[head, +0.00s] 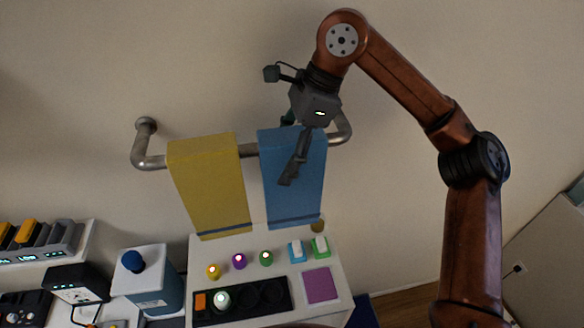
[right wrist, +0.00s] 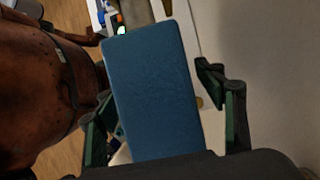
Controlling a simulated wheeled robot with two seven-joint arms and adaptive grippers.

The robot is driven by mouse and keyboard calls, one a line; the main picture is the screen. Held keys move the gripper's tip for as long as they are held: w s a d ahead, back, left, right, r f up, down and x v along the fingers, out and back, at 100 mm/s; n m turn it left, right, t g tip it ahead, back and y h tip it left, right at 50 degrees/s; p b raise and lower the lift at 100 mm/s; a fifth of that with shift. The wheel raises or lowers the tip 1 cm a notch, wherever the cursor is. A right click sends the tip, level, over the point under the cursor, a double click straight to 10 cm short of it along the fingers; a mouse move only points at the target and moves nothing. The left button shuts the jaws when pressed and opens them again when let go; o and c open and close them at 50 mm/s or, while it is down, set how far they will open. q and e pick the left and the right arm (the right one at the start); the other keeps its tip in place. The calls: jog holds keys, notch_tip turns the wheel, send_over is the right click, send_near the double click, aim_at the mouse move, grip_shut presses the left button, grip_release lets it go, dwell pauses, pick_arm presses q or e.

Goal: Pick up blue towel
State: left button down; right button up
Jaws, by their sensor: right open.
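The blue towel (head: 309,190) hangs over a metal wall rail (head: 150,162), on its right part, in the head view. My right gripper (head: 288,180) is in front of the towel's upper part and hides some of it. In the right wrist view the blue towel (right wrist: 155,95) fills the middle, between the two spread fingers of my right gripper (right wrist: 165,110). The gripper is open and does not hold the towel. My left gripper is not in view.
A yellow towel (head: 210,190) hangs on the rail just left of the blue one. Below stands a white panel (head: 225,248) with several coloured buttons and a purple square (head: 320,285). A box with a blue knob (head: 133,261) stands left of it. The wall right of the rail is bare.

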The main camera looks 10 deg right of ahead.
jog(key=shift+a+f, duration=0.15)
jog(key=shift+f, duration=0.3)
jog(key=shift+f, duration=0.2)
dwell(0.4)
jog(key=shift+c, duration=0.5)
jog(key=c, duration=1.3)
